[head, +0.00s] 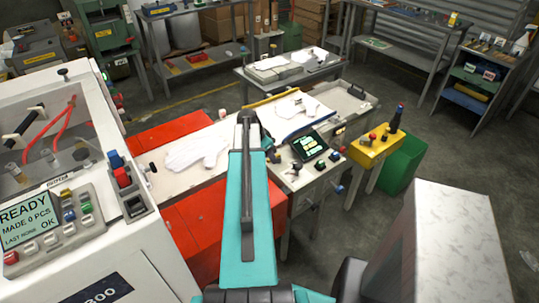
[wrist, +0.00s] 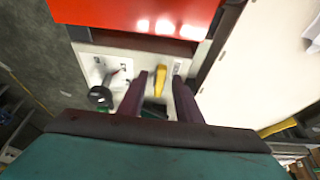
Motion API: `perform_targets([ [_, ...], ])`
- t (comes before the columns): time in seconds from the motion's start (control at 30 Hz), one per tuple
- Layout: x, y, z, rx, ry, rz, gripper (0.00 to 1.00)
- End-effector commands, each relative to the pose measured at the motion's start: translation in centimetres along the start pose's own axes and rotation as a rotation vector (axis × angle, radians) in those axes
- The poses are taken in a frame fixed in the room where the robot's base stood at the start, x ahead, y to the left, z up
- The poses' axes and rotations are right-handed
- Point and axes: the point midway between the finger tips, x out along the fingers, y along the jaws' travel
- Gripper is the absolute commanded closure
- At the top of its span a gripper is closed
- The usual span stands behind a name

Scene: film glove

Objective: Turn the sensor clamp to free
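In the wrist view my gripper (wrist: 160,76) has its two dark fingers apart, with a gap between them. A small yellow lever (wrist: 160,82) on a pale panel (wrist: 124,64) shows in that gap, beyond or between the fingertips; I cannot tell whether they touch it. No label names the sensor clamp, so I cannot tell for sure that this lever is it. In the head view my teal arm reaches forward over the red machine, and its fingers cannot be made out there.
A black round knob (wrist: 100,97) sits left of the fingers. A red cover (wrist: 135,14) lies just above the panel. In the head view a white glove shape (head: 197,151) lies on the bench, a small screen (head: 309,144) stands to the right, and a white cabinet (head: 60,225) fills the left.

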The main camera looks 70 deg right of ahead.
Motion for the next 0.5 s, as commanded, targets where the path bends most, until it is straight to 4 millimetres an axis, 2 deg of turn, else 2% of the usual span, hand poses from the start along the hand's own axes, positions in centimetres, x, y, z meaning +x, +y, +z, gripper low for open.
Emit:
perform_targets([
  [0.37, 0.33, 0.02, 0.02, 0.0, 0.0, 0.0, 0.69],
  [0.5, 0.31, 0.02, 0.02, 0.0, 0.0, 0.0, 0.89],
])
